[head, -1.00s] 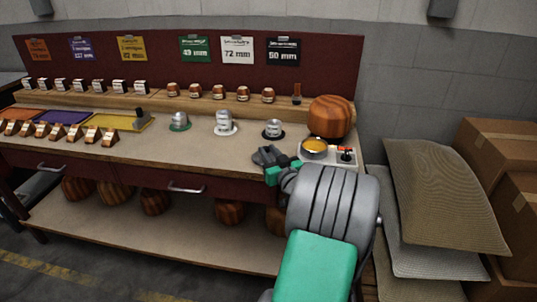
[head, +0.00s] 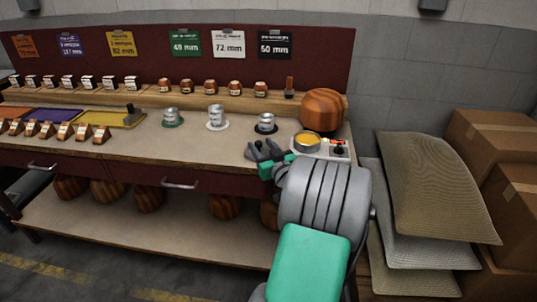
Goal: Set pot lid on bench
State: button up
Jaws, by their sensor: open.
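A round metal pot (head: 306,141) with an amber top sits on a white base at the right end of the bench (head: 215,148). I cannot tell whether the amber disc is a lid or the pot's contents, and I make out no separate lid. My gripper (head: 264,150) is open, low over the bench's front right part, just left of the pot. Its dark fingers point left and away from me, and I see nothing between them. My arm hides part of the bench's front right edge.
A small metal cup (head: 266,122) on a dark disc stands just behind my gripper. Other cups (head: 215,115) stand further left. The bench's front middle is clear. Sacks (head: 430,185) and boxes (head: 490,140) are at right.

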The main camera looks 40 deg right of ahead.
jog(key=v, duration=1.2)
jog(key=w+a+f+n+g+y, duration=0.3)
jog(key=w+a+f+y, duration=0.1)
jog(key=a, duration=0.6)
jog(key=w+a+f+n+g+y, duration=0.2)
jog(key=w+a+f+g+y, duration=0.15)
jog(key=a, duration=0.65)
jog(key=s+a+f+m+g+h, duration=0.1)
jog(key=s+a+f+g, duration=0.1)
jog(key=s+a+g, duration=0.6)
jog(key=s+a, duration=0.4)
jog(key=shift+s+a+h+b, duration=0.2)
jog(key=shift+s+h+b, duration=0.15)
jog(key=shift+r, duration=0.1)
